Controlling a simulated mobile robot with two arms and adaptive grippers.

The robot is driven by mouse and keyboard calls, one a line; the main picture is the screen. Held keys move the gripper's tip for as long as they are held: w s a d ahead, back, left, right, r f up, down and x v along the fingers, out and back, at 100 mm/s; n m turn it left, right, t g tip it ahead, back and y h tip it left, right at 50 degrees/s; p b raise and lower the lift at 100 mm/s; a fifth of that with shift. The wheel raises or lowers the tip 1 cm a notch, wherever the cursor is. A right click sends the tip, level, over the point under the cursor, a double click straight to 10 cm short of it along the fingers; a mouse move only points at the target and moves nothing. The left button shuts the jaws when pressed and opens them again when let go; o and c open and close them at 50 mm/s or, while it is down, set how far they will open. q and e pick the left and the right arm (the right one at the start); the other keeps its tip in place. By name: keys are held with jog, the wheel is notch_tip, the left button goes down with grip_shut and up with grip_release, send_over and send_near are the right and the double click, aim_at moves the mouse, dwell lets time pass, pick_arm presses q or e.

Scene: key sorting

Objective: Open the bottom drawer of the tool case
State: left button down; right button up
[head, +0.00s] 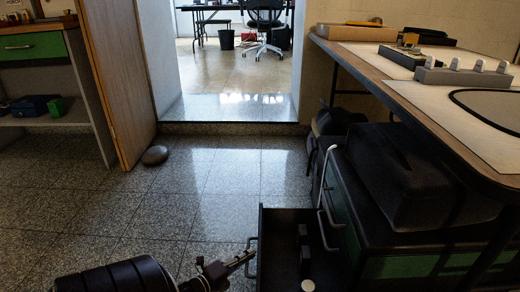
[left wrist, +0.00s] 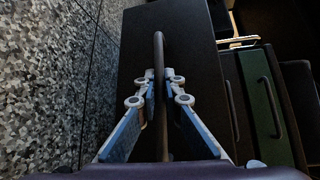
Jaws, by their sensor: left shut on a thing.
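The tool case (head: 345,200) is black and green and stands under the table at the right. Its bottom drawer (head: 262,225) is pulled out to the left over the floor, and its dark inside shows. The drawer's front also shows in the left wrist view (left wrist: 135,40), with a grey bar handle (left wrist: 158,45) on it. My left gripper (head: 246,256) is shut on this handle, one finger on each side, as the left wrist view (left wrist: 159,85) shows. Other drawer handles (head: 325,228) sit above, on closed fronts. My right gripper is not in view.
Dark objects and a round light one (head: 307,285) lie in the drawer. The table (head: 355,55) overhangs the case. A round grey object (head: 154,155) lies on the floor by a wooden door (head: 118,75). The tiled floor left of the drawer is clear.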

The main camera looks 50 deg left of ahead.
pick_arm(q)
jog(key=shift+s+a+f, duration=0.1)
jog(key=shift+s+a, duration=0.45)
jog(key=shift+s, duration=0.3)
jog(key=c, duration=2.3)
grip_release()
jog(key=shift+a, duration=0.1)
jog(key=s, duration=0.4)
jog(key=s+r, duration=0.1)
jog(key=s, duration=0.3)
jog(key=s+d, duration=0.1)
jog(key=s, duration=0.2)
jog(key=shift+s+r, duration=0.4)
jog(key=shift+s, duration=0.1)
